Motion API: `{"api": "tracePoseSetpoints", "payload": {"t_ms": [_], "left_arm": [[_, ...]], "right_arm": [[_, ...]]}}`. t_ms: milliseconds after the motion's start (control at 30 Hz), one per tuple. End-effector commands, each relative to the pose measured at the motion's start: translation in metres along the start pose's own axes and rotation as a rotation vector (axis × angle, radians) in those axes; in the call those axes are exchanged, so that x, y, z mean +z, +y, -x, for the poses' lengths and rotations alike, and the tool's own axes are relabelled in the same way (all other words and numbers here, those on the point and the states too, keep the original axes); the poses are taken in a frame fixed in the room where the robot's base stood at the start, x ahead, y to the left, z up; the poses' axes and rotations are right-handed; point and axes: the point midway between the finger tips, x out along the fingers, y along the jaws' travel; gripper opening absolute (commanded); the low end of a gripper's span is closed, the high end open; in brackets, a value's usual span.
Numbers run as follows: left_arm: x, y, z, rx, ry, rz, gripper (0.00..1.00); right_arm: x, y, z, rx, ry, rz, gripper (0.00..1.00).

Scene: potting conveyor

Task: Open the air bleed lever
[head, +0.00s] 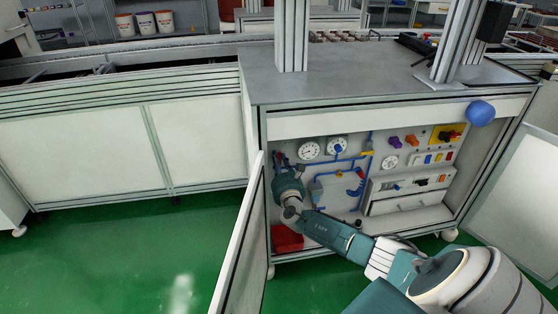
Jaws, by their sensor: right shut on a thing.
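My right gripper (280,160) reaches into the open cabinet from the lower right. Its fingertips are at the left end of the valve panel (345,205), left of the gauges. It is shut on a small part there, which I take to be the air bleed lever; the fingers mostly hide it, and its angle cannot be told. Blue air pipes (345,159) run across the panel to the right of the gripper. A yellow lever (367,153) and a red lever (361,172) sit on them, clear of the gripper. My left gripper is not in view.
Two round gauges (310,151) sit beside the gripper. The cabinet door (243,240) stands open close left of my wrist. A red box (286,239) lies below on the cabinet floor. A blue round thing (481,113) is at the upper right corner.

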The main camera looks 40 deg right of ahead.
Motion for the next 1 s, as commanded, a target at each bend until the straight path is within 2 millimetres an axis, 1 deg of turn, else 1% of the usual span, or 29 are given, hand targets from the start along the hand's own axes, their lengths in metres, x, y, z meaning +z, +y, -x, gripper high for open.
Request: {"api": "tracePoseSetpoints", "payload": {"t_ms": [167,200,300,567,667,767,867,1000], "left_arm": [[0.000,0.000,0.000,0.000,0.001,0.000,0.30],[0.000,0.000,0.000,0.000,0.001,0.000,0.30],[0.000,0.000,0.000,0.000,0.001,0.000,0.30],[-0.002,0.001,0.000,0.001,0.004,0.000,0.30],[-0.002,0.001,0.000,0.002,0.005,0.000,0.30],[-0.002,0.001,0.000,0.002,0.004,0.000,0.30],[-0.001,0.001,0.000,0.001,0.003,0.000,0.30],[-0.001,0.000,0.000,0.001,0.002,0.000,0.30]], "right_arm": [[-0.001,0.000,0.000,0.000,0.000,0.004,0.00],[-0.001,0.000,0.000,0.000,0.000,0.004,0.21],[-0.001,0.000,0.000,0.001,0.000,0.003,0.39],[0.000,0.000,0.000,0.001,0.000,0.001,0.39],[-0.001,0.000,0.003,0.001,0.000,0.001,0.39],[-0.002,0.001,0.012,0.003,0.001,0.000,0.39],[-0.001,0.000,0.027,0.003,0.002,0.000,0.39],[-0.002,0.000,0.056,0.004,0.003,0.001,0.39]]}}
